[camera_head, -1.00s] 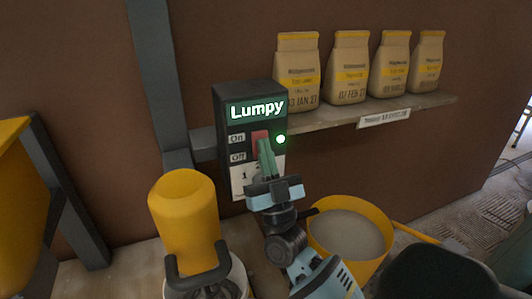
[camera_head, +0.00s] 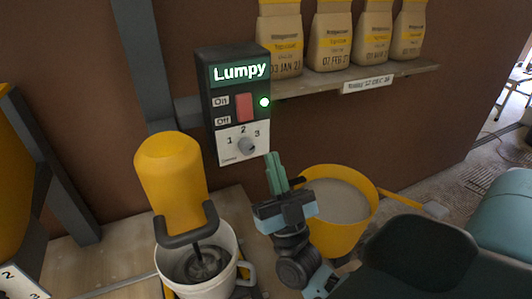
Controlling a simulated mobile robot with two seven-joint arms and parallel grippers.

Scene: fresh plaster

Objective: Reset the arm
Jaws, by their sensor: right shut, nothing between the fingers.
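My right gripper (camera_head: 275,172) is shut and empty, its green fingertips pointing up. It is below and to the right of the black control box (camera_head: 236,130), apart from it. My right arm comes in from the lower right. My left gripper is not in view.
A yellow mixer (camera_head: 172,175) stands over a white bucket (camera_head: 243,255) of grey mix at the lower left. A yellow bucket (camera_head: 330,238) of pale material stands just right of my gripper. Several paper bags (camera_head: 331,42) stand on the wall shelf (camera_head: 420,70).

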